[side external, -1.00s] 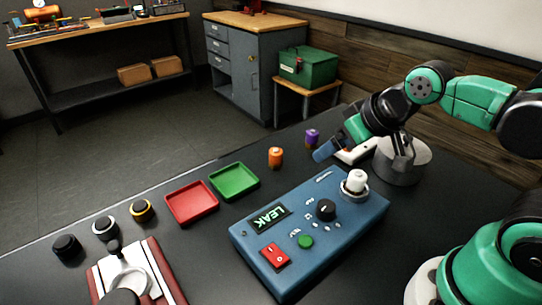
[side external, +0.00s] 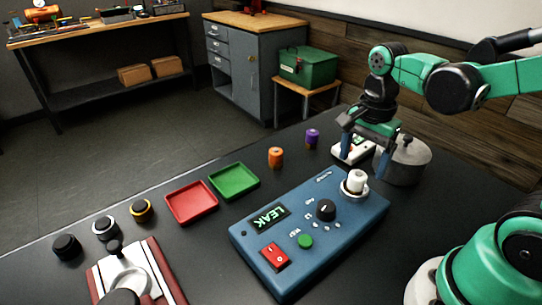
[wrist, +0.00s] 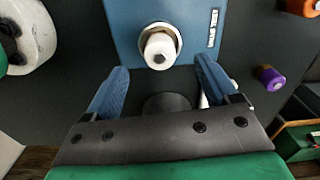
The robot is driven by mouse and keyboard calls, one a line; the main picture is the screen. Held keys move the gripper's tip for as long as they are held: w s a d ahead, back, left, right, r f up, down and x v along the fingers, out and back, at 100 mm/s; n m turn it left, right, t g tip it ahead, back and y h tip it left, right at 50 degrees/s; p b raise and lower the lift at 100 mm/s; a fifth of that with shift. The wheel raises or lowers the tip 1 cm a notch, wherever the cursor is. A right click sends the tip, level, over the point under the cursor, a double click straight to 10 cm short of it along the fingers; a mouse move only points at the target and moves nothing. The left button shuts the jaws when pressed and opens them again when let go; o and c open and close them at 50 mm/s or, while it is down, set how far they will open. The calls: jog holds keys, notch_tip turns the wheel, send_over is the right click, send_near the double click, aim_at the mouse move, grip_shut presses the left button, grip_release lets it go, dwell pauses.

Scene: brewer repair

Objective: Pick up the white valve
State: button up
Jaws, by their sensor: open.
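The white valve (side external: 356,180) stands upright in a metal ring at the back right corner of the blue control box (side external: 262,232). In the wrist view the valve (wrist: 160,49) lies just ahead of the space between the fingers, and nothing touches it. My gripper (side external: 364,151) is open and empty. It hangs pointing down behind the valve, in front of the metal pot and over the white device. In the wrist view both blue fingers of my gripper (wrist: 158,85) are spread wide.
A metal pot (side external: 407,163) with a lid stands close beside my gripper. A white device (side external: 345,155) lies under it. A purple spool (side external: 312,137) and an orange spool (side external: 275,157) stand to the left. Green (side external: 256,190) and red (side external: 168,203) trays lie farther left.

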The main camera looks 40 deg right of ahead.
aim_at(358, 175)
jog(key=shift+f, duration=2.3)
jog(key=shift+c, duration=0.2)
grip_shut()
